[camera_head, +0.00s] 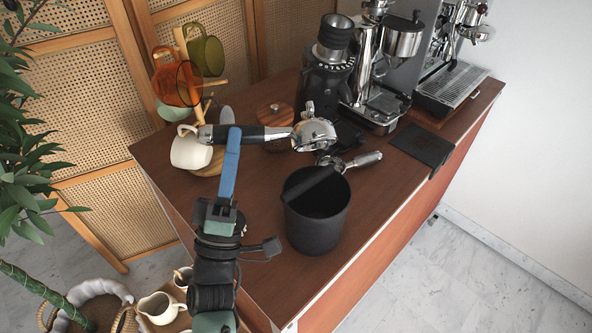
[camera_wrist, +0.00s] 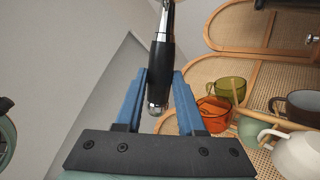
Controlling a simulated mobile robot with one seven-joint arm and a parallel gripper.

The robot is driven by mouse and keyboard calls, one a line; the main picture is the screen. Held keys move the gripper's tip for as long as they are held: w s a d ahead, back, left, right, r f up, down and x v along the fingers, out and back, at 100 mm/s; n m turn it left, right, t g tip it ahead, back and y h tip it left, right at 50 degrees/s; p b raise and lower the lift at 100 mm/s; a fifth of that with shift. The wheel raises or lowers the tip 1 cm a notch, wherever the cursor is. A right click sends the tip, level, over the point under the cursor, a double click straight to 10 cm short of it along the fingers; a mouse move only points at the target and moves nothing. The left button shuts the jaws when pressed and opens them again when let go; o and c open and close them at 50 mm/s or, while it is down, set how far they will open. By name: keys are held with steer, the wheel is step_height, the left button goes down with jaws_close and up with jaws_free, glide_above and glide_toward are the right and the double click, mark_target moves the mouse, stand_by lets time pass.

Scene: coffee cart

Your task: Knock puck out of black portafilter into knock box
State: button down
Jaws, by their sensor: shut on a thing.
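My gripper (camera_head: 233,135) is shut on the black handle of the black portafilter (camera_head: 262,133). The handle lies roughly level across the picture and its metal head points right, with a small metal part sticking up from it; the head seems to be in the air behind the knock box. In the wrist view the black handle (camera_wrist: 160,62) sits between the blue fingers (camera_wrist: 160,88). The puck cannot be seen. The knock box (camera_head: 318,228) is a black open bucket with a bar across its mouth, standing upright on the cart, to the right of my gripper.
A second portafilter with a metal handle (camera_head: 362,160) lies behind the knock box. A grinder (camera_head: 325,90) and espresso machine (camera_head: 378,105) stand at the back. A mug tree with a cream mug (camera_head: 188,150) is left of my gripper. A dark mat (camera_head: 422,145) lies right.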

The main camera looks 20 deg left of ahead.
steer(key=shift+r, duration=0.2)
step_height(320, 180, up, 5)
steer(key=p, duration=0.5)
steer(key=shift+r, duration=0.1)
steer(key=shift+f, duration=0.25)
